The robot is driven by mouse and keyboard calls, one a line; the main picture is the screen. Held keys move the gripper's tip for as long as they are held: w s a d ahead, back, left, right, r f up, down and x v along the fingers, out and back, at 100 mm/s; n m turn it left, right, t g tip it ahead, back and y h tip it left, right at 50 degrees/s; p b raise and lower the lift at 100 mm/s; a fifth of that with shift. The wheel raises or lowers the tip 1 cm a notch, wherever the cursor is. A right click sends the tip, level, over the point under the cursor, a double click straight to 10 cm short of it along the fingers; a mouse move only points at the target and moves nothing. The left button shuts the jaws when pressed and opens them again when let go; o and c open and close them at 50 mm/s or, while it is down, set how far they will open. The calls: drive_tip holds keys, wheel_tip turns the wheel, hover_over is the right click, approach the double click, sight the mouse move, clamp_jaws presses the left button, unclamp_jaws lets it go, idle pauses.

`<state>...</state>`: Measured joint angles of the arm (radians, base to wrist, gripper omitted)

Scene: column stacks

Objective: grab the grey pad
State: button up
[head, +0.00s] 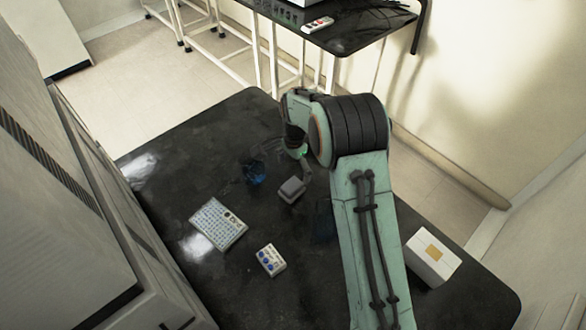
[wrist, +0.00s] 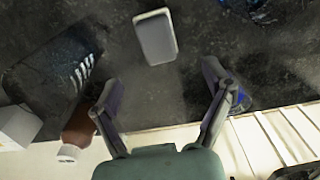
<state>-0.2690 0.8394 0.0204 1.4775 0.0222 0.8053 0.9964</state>
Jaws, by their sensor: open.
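The grey pad (head: 292,188) is a small light-grey rounded block lying on the black table, near its middle. In the wrist view the pad (wrist: 155,38) lies beyond the fingertips, roughly centred between them and slightly tilted. My gripper (wrist: 160,78) is open with its two fingers spread wide and nothing between them. In the head view my gripper (head: 270,150) is above the table, just behind the pad and apart from it; the arm hides part of it.
A dark blue object (head: 255,173) is left of the pad. A white-and-blue card (head: 218,223) and a small white box with blue dots (head: 270,260) lie nearer. A white box (head: 433,257) is right. The wrist view shows a brown bottle (wrist: 78,130) by the left finger.

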sight(292, 185)
drive_tip(key=f, duration=0.7)
drive_tip(key=shift+s+a+f, duration=0.25)
drive_tip(key=shift+f, duration=0.05)
drive_tip(key=shift+c, duration=0.3)
drive_tip(key=c, duration=1.2)
